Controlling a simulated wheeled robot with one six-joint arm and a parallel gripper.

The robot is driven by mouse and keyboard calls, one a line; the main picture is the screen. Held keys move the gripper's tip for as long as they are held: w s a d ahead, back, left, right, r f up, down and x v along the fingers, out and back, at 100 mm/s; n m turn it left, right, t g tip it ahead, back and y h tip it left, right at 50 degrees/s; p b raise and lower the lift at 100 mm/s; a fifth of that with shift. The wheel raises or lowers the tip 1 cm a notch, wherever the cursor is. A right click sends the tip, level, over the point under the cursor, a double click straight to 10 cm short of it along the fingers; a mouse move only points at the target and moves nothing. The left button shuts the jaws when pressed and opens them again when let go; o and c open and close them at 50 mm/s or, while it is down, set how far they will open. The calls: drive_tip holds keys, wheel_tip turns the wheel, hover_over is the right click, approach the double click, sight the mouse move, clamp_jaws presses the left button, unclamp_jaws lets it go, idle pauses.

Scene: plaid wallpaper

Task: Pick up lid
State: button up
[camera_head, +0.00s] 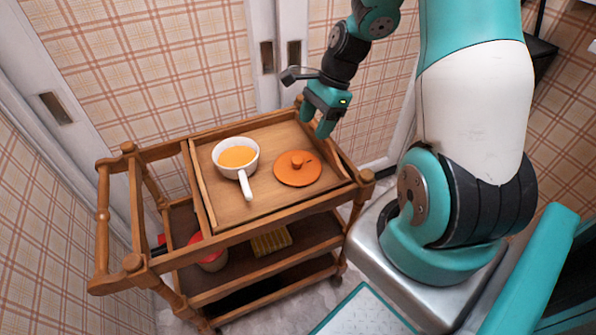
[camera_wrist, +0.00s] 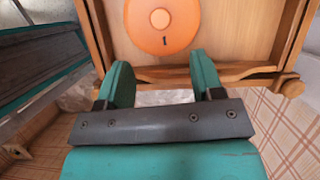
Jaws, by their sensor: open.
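The lid (camera_head: 297,169) is a round orange disc with a small knob on top. It lies flat on the right part of the wooden tray top of a cart (camera_head: 262,203). The lid also shows at the top of the wrist view (camera_wrist: 161,42), ahead of the fingertips. My gripper (camera_head: 317,124) hangs above the back right edge of the cart, up and to the right of the lid and apart from it. In the wrist view its two teal fingers (camera_wrist: 160,75) are spread with nothing between them.
A white pan (camera_head: 222,168) with orange contents and a white handle stands left of the lid. A raised wooden rim borders the tray top. The lower shelf holds a red and cream pot (camera_head: 212,259) and a yellow item (camera_head: 271,241). Plaid walls stand close behind.

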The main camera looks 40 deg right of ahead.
sight(298, 159)
drive_tip(key=b+x, duration=0.2)
drive_tip(key=x, duration=0.8)
drive_tip(key=shift+w+a, duration=0.1)
drive_tip(key=shift+a, duration=0.1)
drive_tip(key=c, duration=1)
